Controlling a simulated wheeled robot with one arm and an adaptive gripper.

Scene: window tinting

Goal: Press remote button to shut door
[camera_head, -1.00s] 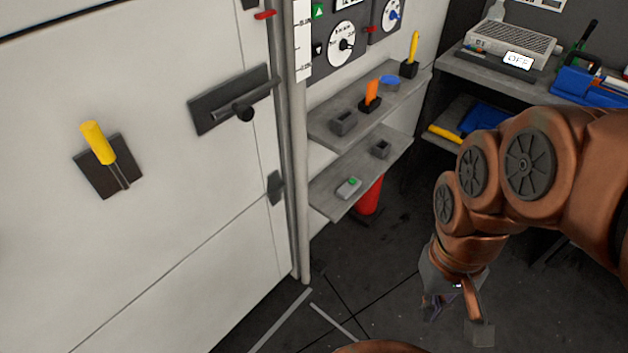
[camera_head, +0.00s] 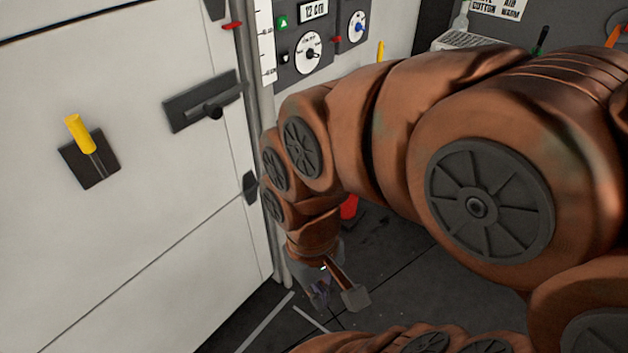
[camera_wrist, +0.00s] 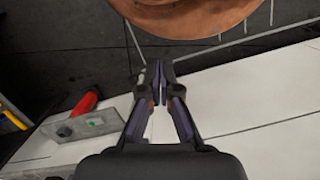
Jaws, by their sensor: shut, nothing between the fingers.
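My gripper (camera_head: 322,295) points down above the dark floor, right of the door's lower edge.
My arm hides most of the shelves. Dark floor (camera_head: 385,235) shows clear beneath it.

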